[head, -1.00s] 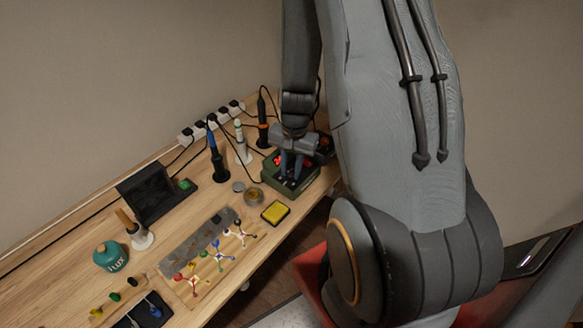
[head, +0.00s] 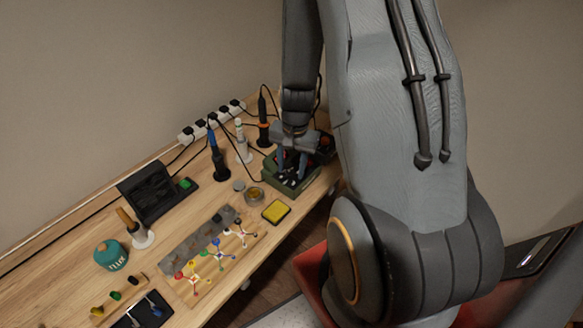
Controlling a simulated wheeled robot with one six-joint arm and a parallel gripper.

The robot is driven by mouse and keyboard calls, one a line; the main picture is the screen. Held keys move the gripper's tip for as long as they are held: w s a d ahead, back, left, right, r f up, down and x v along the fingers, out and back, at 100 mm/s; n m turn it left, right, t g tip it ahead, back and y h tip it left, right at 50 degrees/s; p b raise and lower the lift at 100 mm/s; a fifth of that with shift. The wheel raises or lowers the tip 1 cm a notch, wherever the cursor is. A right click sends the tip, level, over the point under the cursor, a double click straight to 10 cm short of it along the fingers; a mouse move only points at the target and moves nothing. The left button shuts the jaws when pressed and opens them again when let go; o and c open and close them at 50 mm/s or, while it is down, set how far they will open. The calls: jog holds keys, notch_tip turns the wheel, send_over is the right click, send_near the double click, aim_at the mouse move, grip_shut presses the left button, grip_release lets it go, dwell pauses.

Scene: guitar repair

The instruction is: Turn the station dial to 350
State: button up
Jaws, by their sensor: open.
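The soldering station (head: 274,182) is a dark green box near the right end of the wooden bench in the head view. My gripper (head: 291,172) points down over its front panel with its two fingers spread apart. The fingers and wrist cover much of the panel. I cannot make out the dial, its setting, or whether the fingers touch it. No lit red digits show on the panel.
Soldering irons in stands, including a blue one (head: 218,160) and an orange-black one (head: 263,122), stand left of the station. A yellow sponge (head: 276,211) lies in front. A power strip (head: 212,121) runs along the wall. Left lie a component board (head: 205,262) and a teal container (head: 110,255).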

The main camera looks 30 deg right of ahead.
aim_at(292, 173)
jog(key=shift+s+d+r+b, duration=0.1)
jog(key=shift+r+b, duration=0.25)
jog(key=shift+r, duration=1.5)
jog(key=shift+s+d+r+b, duration=0.1)
jog(key=shift+r+b, duration=0.25)
jog(key=shift+r, duration=1.45)
jog(key=shift+a, duration=0.1)
jog(key=s+a+r+n+b, duration=0.1)
jog(key=s+a+r+n, duration=0.2)
jog(key=a+n, duration=0.2)
jog(key=s+a+r+n+t+b, duration=0.1)
jog(key=s+a+r+n+b, duration=0.1)
jog(key=a, duration=0.6)
jog(key=s+r+n, duration=0.1)
jog(key=s+n, duration=0.1)
jog(key=n, duration=0.1)
jog(key=shift+r, duration=0.25)
